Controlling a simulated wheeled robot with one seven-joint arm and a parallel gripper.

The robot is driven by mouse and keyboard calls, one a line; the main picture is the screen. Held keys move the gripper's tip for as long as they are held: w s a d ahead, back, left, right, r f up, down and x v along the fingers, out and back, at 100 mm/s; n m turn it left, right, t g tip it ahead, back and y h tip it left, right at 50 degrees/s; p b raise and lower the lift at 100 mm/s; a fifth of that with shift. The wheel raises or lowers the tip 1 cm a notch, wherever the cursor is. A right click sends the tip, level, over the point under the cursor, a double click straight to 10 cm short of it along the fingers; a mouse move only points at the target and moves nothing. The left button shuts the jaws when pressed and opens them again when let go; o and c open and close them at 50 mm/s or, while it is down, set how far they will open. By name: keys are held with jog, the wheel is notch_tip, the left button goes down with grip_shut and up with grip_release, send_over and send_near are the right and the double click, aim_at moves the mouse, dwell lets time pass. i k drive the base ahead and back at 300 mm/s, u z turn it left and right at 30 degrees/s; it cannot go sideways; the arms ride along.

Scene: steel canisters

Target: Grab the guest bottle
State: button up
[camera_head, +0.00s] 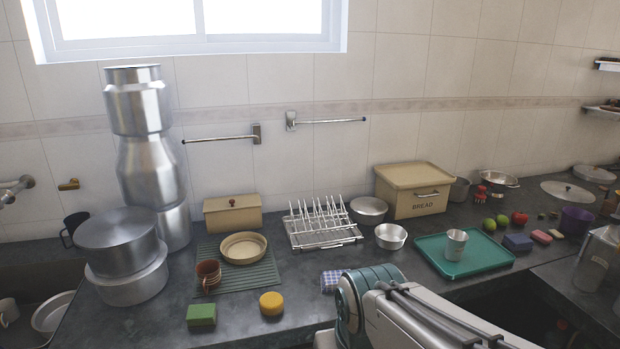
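I cannot make out anything that is clearly a bottle in the head view. A tall stack of steel vessels (150,170) stands upright at the left back of the dark counter, against the tiled wall. A steel tumbler (456,244) stands on a teal tray (490,262) right of centre. A large steel container (597,262) is partly in view at the right edge. My white and teal arm reaches in from the bottom centre. My gripper does not show, so I cannot see whether it holds anything.
Steel pots (128,270) sit front left. A drainer mat (236,278), wire dish rack (320,236), cream bread box (413,190) and steel bowls (390,237) fill the middle. Fruit and small blocks lie right of the tray. Two wall rails hang above. Some front counter is clear.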

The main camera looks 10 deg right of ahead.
aim_at(603, 247)
jog(key=z, duration=0.75)
jog(key=i, duration=0.9)
jog(key=z, duration=1.45)
jog(key=i, duration=0.55)
jog(key=z, duration=0.35)
